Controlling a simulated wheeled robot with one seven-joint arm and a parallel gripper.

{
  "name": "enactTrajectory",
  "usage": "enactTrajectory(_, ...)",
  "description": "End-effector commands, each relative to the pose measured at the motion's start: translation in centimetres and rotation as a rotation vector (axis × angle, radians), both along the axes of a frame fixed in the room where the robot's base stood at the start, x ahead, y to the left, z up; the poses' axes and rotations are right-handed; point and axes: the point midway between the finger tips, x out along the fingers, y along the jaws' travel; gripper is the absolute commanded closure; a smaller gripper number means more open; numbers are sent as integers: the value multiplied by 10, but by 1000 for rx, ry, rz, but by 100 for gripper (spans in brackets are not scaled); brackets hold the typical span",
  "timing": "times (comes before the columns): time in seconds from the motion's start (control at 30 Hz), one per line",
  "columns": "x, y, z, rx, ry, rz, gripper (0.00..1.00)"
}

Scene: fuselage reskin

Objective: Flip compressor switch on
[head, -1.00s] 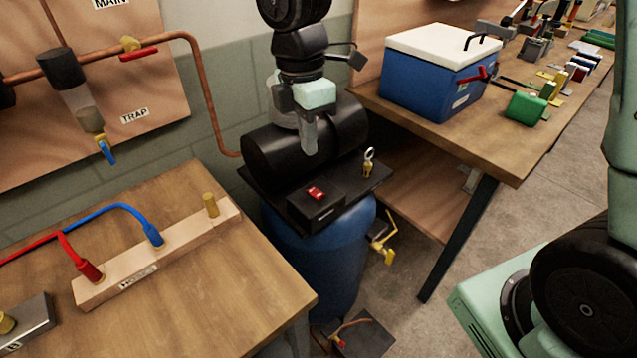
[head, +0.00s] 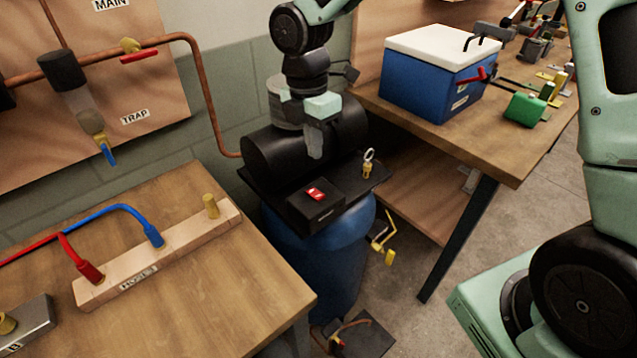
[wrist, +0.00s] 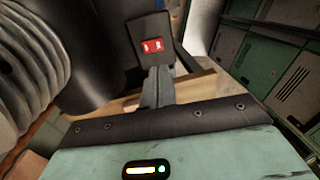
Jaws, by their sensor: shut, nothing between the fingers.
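The compressor has a blue tank (head: 335,265) with a black motor (head: 283,160) on a black top plate. A red rocker switch (head: 316,194) sits on top of a black switch box (head: 313,212) at the front of the plate. The switch also shows in the wrist view (wrist: 152,45), just beyond my fingertips. My gripper (head: 315,148) is shut and empty, pointing down. In the head view it appears above and behind the switch box, in front of the motor. My fingers show no clear contact with the switch; the exact gap cannot be told.
A brass valve with a ring (head: 368,163) stands on the plate, right of the box. A wooden bench (head: 210,290) with a hose manifold (head: 160,255) is at left. A blue cooler (head: 430,85) stands on the right table. A copper pipe (head: 210,100) runs behind.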

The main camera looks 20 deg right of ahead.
Motion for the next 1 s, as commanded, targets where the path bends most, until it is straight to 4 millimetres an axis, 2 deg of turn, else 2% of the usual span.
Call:
enactTrajectory(0.1,-4,-1,-25,-1,5,0,100)
enactTrajectory(0.3,-9,-3,-64,-1,4,1,100)
enactTrajectory(0.5,-11,-4,-90,-1,2,0,100)
enactTrajectory(0.7,-12,-4,-99,0,0,0,100)
enactTrajectory(1.0,-12,-4,-100,0,0,-1,100)
